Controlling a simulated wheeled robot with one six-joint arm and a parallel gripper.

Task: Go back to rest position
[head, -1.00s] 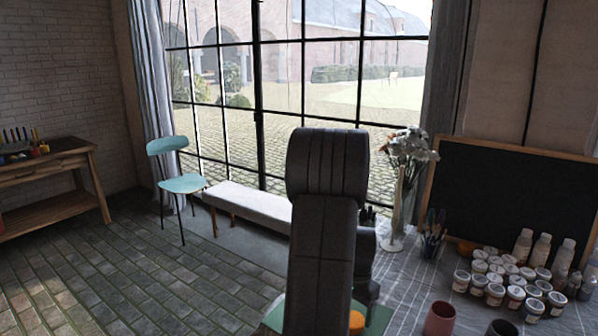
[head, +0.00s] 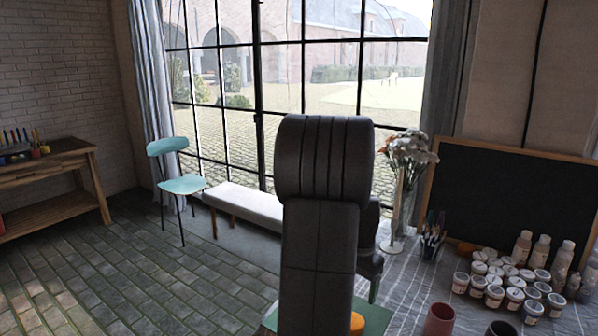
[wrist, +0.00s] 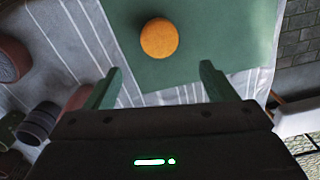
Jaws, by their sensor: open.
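My gripper (wrist: 160,82) is open and empty in the wrist view, its two green fingers spread apart. Beyond the fingertips, an orange round object (wrist: 159,38) rests on a green mat (wrist: 228,50). The gripper is apart from it. In the head view, my dark arm stands upright in the middle and hides most of the gripper. The orange object (head: 357,323) and the green mat (head: 376,318) show partly beside the arm at the bottom.
A striped cloth (head: 400,285) covers the table. A blackboard (head: 515,195) is behind. Floor on the left is clear.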

